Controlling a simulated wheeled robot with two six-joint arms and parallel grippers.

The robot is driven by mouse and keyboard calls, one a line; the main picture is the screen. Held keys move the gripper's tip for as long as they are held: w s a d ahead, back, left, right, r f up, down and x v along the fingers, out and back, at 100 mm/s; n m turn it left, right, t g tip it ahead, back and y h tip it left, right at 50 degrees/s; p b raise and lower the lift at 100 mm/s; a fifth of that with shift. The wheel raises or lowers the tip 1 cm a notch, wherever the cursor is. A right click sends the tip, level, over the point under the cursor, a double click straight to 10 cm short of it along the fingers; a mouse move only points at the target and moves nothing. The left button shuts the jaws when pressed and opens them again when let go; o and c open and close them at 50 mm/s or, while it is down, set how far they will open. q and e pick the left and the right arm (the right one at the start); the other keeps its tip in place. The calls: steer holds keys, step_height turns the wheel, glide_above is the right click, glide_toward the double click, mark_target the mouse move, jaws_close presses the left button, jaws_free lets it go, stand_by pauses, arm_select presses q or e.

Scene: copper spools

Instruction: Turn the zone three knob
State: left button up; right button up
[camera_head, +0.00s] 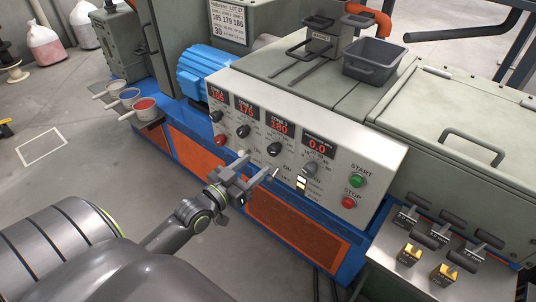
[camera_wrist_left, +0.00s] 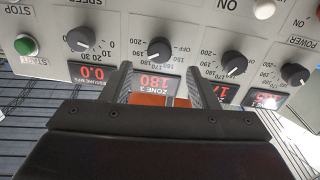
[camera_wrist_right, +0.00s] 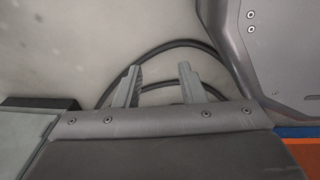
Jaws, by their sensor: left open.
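The zone three knob (camera_head: 274,149) is a black dial on the sloped white control panel (camera_head: 238,80), below the red zone three display (camera_head: 280,128). In the left wrist view, upside down, the knob (camera_wrist_left: 159,48) stands beyond the display (camera_wrist_left: 158,84), which reads 180. My left gripper (camera_head: 259,164) is open in front of the panel, just below the knob. In its wrist view the fingers (camera_wrist_left: 160,70) are spread either side of the display, with the knob between and ahead of the tips. They appear apart from it. My right gripper (camera_wrist_right: 157,76) is open and empty over the floor.
A green start button (camera_head: 356,181) and red stop button (camera_head: 348,202) are at right. A placard (camera_head: 228,18) lists 165 179 186. A grey bin (camera_head: 373,71) sits on top.

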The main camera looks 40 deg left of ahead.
mark_target(271, 152)
arm_select(q)
steer(key=w, duration=0.5)
steer(key=shift+w+d, duration=0.2)
steer(key=shift+d, duration=0.1)
steer(key=shift+w+d, duration=0.1)
steer(key=shift+w, duration=0.45)
arm_select(e)
steer(key=shift+w, duration=0.55)
arm_select(q)
steer(key=shift+c, duration=0.3)
